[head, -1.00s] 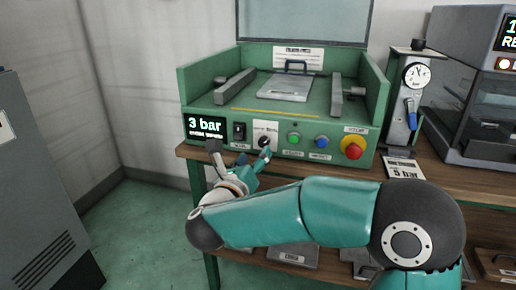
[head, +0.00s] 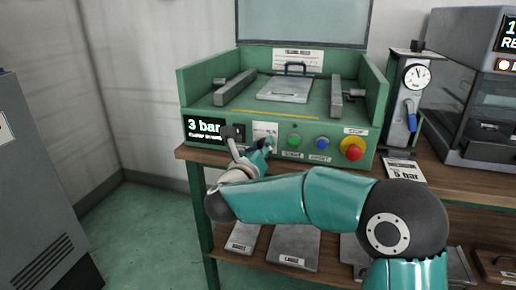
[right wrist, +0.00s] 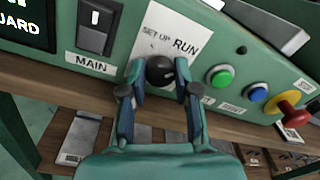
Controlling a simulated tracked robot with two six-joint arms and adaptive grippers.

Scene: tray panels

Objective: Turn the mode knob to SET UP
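The mode knob (right wrist: 160,70) is a round black knob below a white card marked SET UP on the left and RUN on the right. I cannot clearly read which mark it points at. My right gripper (right wrist: 160,78) is open, with one finger on each side of the knob. The gaps are narrow and I cannot tell whether either finger touches it. In the head view the right gripper (head: 252,146) is at the front panel of the green press (head: 225,115) and largely covers the knob. My left gripper is not in view.
To the right are a green button (right wrist: 220,76), a blue button (right wrist: 258,95) and a red stop button (right wrist: 290,108). The wooden bench edge (right wrist: 80,80) runs below the panel.

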